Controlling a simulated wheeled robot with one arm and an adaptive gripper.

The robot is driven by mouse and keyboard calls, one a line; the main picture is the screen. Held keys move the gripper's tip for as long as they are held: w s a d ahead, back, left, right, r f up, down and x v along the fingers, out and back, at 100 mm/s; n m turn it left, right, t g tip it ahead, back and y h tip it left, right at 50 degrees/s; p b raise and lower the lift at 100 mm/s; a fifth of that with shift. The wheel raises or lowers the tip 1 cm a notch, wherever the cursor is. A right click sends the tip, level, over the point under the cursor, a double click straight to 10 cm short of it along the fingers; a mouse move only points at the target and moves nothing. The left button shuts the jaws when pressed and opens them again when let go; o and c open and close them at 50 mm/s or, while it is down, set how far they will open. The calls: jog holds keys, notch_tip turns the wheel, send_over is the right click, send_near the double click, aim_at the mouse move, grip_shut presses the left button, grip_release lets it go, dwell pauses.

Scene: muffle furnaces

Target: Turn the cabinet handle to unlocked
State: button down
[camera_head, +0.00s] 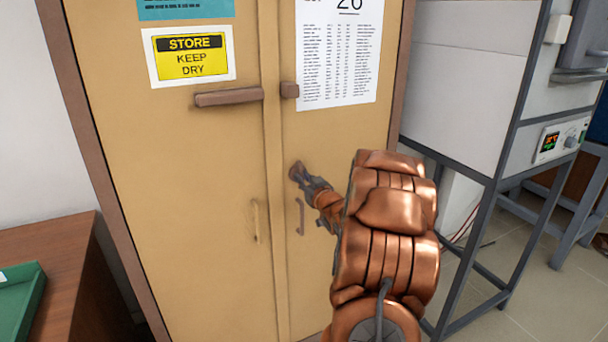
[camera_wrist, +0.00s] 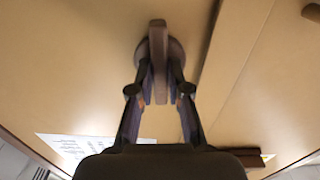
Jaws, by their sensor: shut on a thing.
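A tan two-door cabinet (camera_head: 200,150) fills the middle of the head view, with both doors closed. Its small dark turn handle (camera_head: 296,171) is on the right door, close to the seam, and is partly hidden by my gripper. In the wrist view the handle (camera_wrist: 158,40) has a round base and a narrow raised grip, which stands upright in that picture. My gripper (camera_head: 306,178) reaches it from the right. In the wrist view the two fingers of my gripper (camera_wrist: 160,88) are closed on either side of the grip.
A brown bar (camera_head: 228,97) and a small brown block (camera_head: 290,90) sit higher on the doors. Thin pull handles (camera_head: 255,221) hang lower beside the seam. A grey furnace on a metal stand (camera_head: 465,95) is at right. A wooden desk (camera_head: 70,260) is at left.

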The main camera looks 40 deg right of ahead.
jog(key=shift+m, duration=0.5)
jog(key=c, duration=1.1)
grip_release()
jog(key=v, duration=1.2)
